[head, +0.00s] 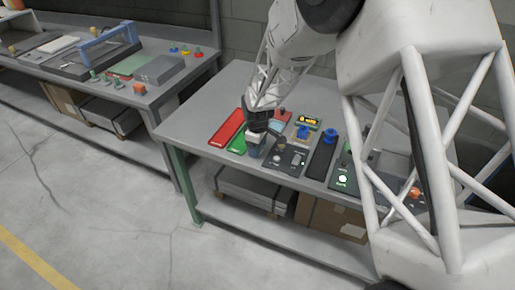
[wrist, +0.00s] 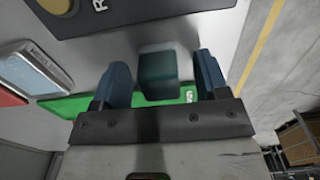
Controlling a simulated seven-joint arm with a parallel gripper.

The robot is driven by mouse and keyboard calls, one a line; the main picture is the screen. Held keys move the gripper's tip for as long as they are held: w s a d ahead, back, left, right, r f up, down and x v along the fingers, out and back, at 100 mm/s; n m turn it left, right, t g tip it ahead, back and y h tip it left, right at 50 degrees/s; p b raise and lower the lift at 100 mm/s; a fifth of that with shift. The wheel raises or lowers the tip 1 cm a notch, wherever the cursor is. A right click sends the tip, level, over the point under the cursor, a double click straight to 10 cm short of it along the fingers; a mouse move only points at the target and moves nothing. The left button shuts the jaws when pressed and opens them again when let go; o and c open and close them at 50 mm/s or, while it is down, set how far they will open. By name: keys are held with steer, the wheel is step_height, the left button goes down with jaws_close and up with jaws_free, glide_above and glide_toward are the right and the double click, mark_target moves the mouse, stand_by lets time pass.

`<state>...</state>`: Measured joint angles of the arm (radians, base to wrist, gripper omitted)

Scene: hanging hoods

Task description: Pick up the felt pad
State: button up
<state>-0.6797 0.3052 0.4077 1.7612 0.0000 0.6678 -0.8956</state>
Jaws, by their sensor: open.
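A small dark teal block with a paler end, which looks like the felt pad (wrist: 163,75), sits between my gripper's two blue fingers in the wrist view. My gripper (wrist: 160,84) is open, with a visible gap between the block and each finger. In the head view my gripper (head: 257,143) is low over the near left part of the workbench, beside the green tray. The block is not clearly distinguishable there. Whether it touches the bench is hard to tell.
A green tray (head: 237,146) and a red tray (head: 226,128) lie to the left on the workbench (head: 190,108). A dark control panel (head: 283,160) is just right of my gripper. A pale boxy device (wrist: 38,70) lies left in the wrist view. The bench's left end is clear.

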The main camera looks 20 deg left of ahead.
steer(key=shift+f, duration=0.3)
steer(key=shift+c, duration=0.3)
steer(key=c, duration=1)
steer(key=shift+r, duration=0.1)
steer(key=shift+r, duration=0.8)
step_height(320, 180, up, 2)
steer(key=shift+s+d, duration=0.1)
steer(key=s+d, duration=0.3)
steer(key=s, duration=0.1)
steer(key=s+d, duration=0.3)
steer(key=s, duration=0.1)
steer(key=s+d+r, duration=0.1)
steer(key=s+d, duration=0.2)
steer(key=s, duration=0.1)
steer(key=shift+s+d+r, duration=0.1)
steer(key=shift+s+d, duration=0.1)
steer(key=shift+d, duration=0.15)
